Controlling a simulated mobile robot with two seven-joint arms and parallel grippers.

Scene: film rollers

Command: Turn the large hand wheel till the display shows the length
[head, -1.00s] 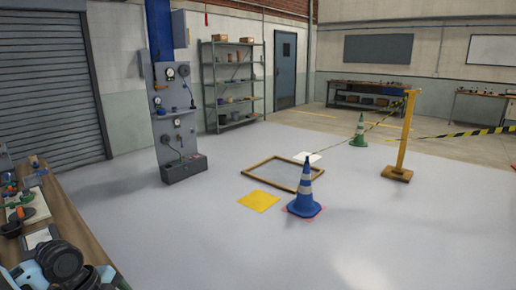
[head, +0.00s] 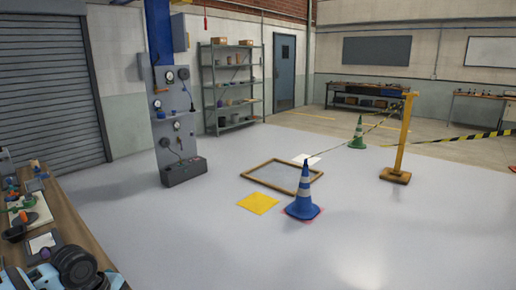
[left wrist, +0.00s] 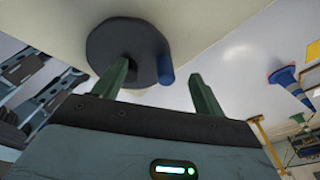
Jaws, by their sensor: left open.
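In the left wrist view, a dark round wheel (left wrist: 112,42) sits against a cream surface; it looks like the large hand wheel. A blue peg-like handle (left wrist: 165,68) stands at its rim. My left gripper (left wrist: 160,76) is open, its two green fingers apart. The left finger overlaps the wheel's lower part in the picture, and the handle shows between the fingers. I cannot tell whether either finger touches. In the head view, part of my left arm shows at the bottom left, but its fingertips are not discernible. No readable display shows. My right gripper is not in view.
A wooden bench (head: 72,219) with small items runs along the left. A grey gauge panel (head: 172,125) stands behind it.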

